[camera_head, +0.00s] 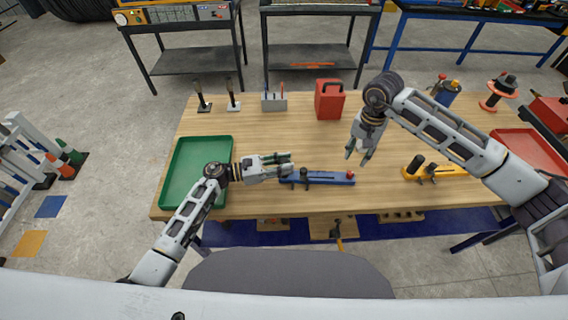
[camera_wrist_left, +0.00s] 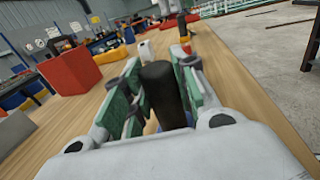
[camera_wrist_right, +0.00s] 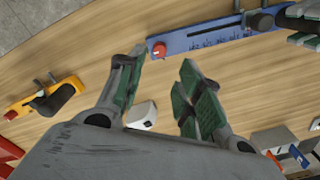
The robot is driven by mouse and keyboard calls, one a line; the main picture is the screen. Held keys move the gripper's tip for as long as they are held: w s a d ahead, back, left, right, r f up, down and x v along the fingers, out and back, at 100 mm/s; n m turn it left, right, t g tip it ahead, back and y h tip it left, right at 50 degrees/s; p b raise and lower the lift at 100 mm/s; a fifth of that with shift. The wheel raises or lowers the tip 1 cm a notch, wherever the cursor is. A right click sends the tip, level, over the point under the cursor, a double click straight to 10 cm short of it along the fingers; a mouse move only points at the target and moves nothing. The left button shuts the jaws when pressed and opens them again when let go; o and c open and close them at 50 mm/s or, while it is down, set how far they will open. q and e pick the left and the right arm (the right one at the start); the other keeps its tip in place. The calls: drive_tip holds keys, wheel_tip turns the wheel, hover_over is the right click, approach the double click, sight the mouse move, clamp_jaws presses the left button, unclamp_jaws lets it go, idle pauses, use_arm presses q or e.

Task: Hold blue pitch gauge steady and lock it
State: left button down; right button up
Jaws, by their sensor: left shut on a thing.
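The blue pitch gauge (camera_head: 325,179) lies flat on the wooden table near its front edge. It has a red knob (camera_head: 350,175) at its right end and a black upright grip near its left end. My left gripper (camera_head: 289,167) is closed around the black grip (camera_wrist_left: 163,95), which stands between its green pads in the left wrist view. My right gripper (camera_head: 358,154) hangs above the table, up and right of the red knob, open and empty. In the right wrist view its fingers (camera_wrist_right: 160,62) are spread, with the red knob (camera_wrist_right: 158,50) seen beyond the gap.
A yellow tool (camera_head: 435,171) lies to the right of the gauge. A green tray (camera_head: 183,200) is at the left, a red tray (camera_head: 530,147) at the right. A red box (camera_head: 329,99) and a grey holder (camera_head: 273,101) stand behind.

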drive_tip(key=shift+o, duration=0.7)
drive_tip(key=shift+d, duration=0.1)
wheel_tip(320, 180, up, 2)
drive_tip(key=m, duration=3.1)
drive_tip(key=shift+d+m, duration=0.15)
drive_tip(key=shift+m, duration=0.25)
drive_tip(key=shift+f, duration=0.2)
